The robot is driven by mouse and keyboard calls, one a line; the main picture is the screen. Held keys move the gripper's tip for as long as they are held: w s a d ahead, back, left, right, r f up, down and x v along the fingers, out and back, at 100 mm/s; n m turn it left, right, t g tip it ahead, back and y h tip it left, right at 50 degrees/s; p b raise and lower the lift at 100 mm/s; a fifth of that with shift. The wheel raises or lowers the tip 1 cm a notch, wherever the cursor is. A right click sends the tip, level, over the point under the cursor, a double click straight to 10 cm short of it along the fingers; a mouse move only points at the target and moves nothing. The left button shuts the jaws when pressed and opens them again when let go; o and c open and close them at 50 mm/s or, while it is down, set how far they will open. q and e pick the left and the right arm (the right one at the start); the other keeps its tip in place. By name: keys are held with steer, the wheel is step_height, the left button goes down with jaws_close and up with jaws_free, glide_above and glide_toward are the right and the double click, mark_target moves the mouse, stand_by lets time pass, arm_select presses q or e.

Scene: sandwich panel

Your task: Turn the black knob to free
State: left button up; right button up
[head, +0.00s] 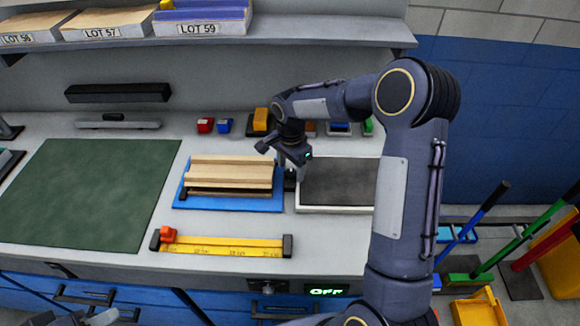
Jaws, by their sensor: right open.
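A small dark knob (267,287) sits on the front face of the bench, left of a lit green display (326,291) that seems to read OFF. Its pointer setting is too small to read. My right gripper (285,158) is open and points down over the bench, well above and behind that knob. It is over the gap between the wooden panel stack and the dark plate. A small black part (290,181) shows just under it; I cannot tell whether they touch. Grey parts at the bottom left edge (88,318) seem to be my left gripper, mostly cut off.
A blue tray (230,205) holds wooden strips (232,172). A dark plate in a pale frame (336,210) lies to its right, partly behind my right arm. A yellow ruler bar (222,247) with a red slider (168,235) lies in front. A green mat (85,190) covers the left.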

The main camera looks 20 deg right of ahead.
steer(key=shift+f, duration=0.5)
steer(key=shift+c, duration=0.5)
steer(key=c, duration=0.9)
